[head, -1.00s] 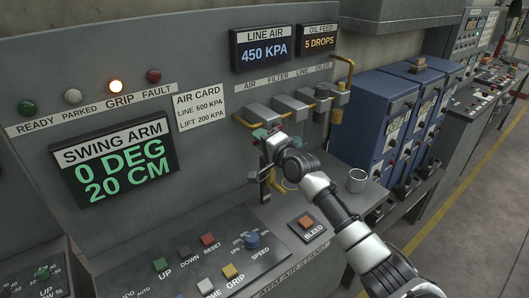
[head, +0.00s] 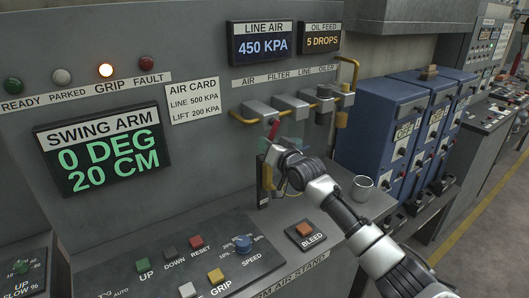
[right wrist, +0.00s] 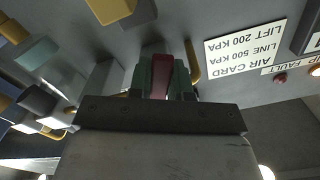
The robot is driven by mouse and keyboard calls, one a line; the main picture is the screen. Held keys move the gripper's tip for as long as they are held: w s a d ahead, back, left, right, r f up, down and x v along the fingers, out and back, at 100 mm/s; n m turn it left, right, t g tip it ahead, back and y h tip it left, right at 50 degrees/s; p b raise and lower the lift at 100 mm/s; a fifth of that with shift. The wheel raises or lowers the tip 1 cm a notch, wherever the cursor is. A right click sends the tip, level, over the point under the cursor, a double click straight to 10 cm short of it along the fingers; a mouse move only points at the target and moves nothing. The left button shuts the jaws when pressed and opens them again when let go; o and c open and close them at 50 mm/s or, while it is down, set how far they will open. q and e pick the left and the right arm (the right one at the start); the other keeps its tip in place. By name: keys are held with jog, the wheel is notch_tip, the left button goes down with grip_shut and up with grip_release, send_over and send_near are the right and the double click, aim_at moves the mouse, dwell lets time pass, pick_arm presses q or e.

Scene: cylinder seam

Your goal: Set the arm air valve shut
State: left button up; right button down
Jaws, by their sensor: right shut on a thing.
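The arm air valve's red lever (head: 273,130) sits under the grey block (head: 258,109) at the AIR end of the row on the panel. My right gripper (head: 268,146) reaches up to it from the lower right and is shut on the lever. In the right wrist view the red lever (right wrist: 161,76) stands between the two greenish fingers (right wrist: 161,78). The valve body behind the lever is partly hidden by my gripper. My left gripper is in no view.
The LINE AIR display (head: 261,42) reads 450 KPA, and the SWING ARM display (head: 102,150) reads 0 DEG, 20 CM. The amber GRIP lamp (head: 106,70) is lit. A cup (head: 362,188) stands on the bench right of my arm. Blue cabinets (head: 385,120) stand further right.

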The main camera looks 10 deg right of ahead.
jog(key=shift+w+d+f+n+b, duration=0.15)
jog(key=shift+d+n+b, duration=0.25)
jog(key=shift+n, duration=0.45)
jog(key=shift+w+d+f+n+b, duration=0.1)
jog(key=shift+w+d+n+b, duration=0.15)
jog(key=shift+d+n, duration=0.4)
jog(key=shift+w+d+f+n+b, duration=0.15)
jog(key=shift+d+n+b, duration=0.2)
jog(key=shift+n, duration=0.65)
jog(key=c, duration=1)
grip_release()
jog(key=shift+c, duration=0.2)
jog(key=shift+s, duration=0.1)
